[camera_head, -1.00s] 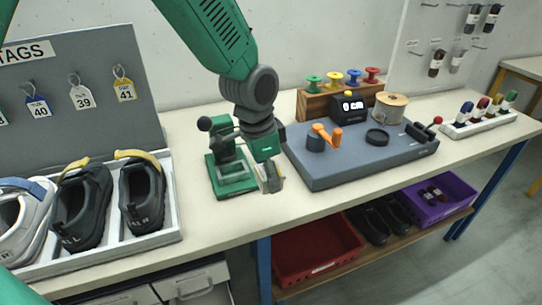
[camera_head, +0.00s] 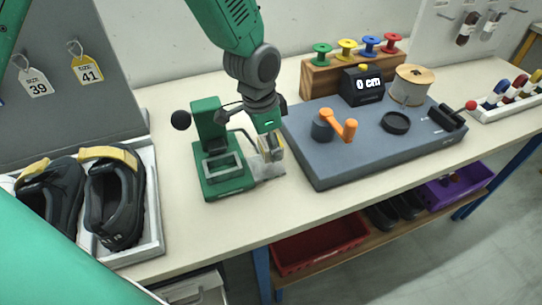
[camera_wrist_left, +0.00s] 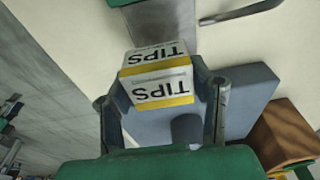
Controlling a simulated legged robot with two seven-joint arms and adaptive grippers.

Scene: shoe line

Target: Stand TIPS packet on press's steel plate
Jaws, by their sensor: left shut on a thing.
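The TIPS packet (camera_wrist_left: 157,82), white with yellow bands and black lettering, is between the fingers of my left gripper (camera_wrist_left: 163,105) in the left wrist view. In the head view my left gripper (camera_head: 270,150) is shut on it, and only a small part of the packet (camera_head: 277,154) shows. The green press (camera_head: 220,160) with a black ball lever stands just left of the gripper. A grey plate, seemingly the steel plate (camera_head: 268,174), lies at the press's right side under the gripper; it also shows in the wrist view (camera_wrist_left: 160,22). I cannot tell whether packet and plate touch. My right gripper is out of view.
A blue-grey board (camera_head: 345,160) with an orange crank (camera_head: 340,125), a counter (camera_head: 362,85) and a spool (camera_head: 411,85) lies close to the right. A shoe tray (camera_head: 153,200) is at the left. Bare table (camera_head: 225,220) lies in front of the press.

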